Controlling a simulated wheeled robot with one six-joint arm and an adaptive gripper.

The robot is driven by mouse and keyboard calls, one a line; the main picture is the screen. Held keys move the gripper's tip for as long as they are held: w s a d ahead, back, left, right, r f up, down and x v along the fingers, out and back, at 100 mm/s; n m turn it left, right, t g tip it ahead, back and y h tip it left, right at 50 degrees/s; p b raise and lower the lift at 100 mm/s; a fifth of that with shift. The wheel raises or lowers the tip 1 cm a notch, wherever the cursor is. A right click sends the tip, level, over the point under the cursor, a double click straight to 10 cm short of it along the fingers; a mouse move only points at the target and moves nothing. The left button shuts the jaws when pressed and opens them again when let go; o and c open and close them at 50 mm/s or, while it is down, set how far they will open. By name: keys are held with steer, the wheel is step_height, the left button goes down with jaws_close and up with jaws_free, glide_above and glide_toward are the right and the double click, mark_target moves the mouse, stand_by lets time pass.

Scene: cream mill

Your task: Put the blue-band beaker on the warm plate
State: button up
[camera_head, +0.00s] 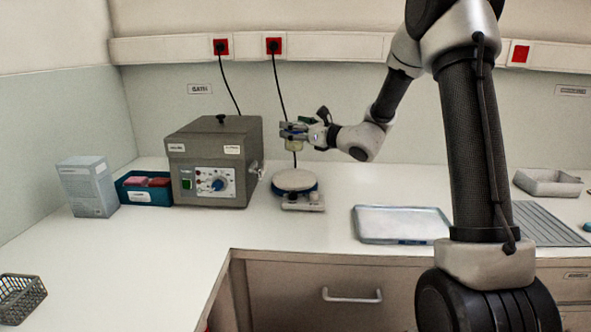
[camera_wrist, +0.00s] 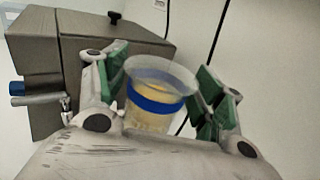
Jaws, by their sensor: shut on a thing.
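The blue-band beaker (camera_wrist: 152,97) is in my gripper (camera_wrist: 163,88), between the green finger pads in the wrist view. It is clear, with a blue band and pale yellow contents, and looks roughly upright. In the head view my gripper (camera_head: 293,134) holds the beaker (camera_head: 294,145) in the air above a round white-topped plate (camera_head: 294,180) with a blue rim, which I take for the warm plate. A gap shows between the beaker and the plate top. The plate top looks empty.
A grey bath box (camera_head: 215,135) with a dial stands left of the plate, close to my gripper. A blue bin (camera_head: 145,194) and a carton (camera_head: 88,187) are further left. A metal tray (camera_head: 401,239) lies to the right. A black cable (camera_head: 279,90) hangs behind.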

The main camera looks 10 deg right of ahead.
step_height(320, 180, down, 10)
steer(key=shift+r, duration=0.25)
steer(key=shift+f, duration=0.15)
steer(key=o, duration=1.1)
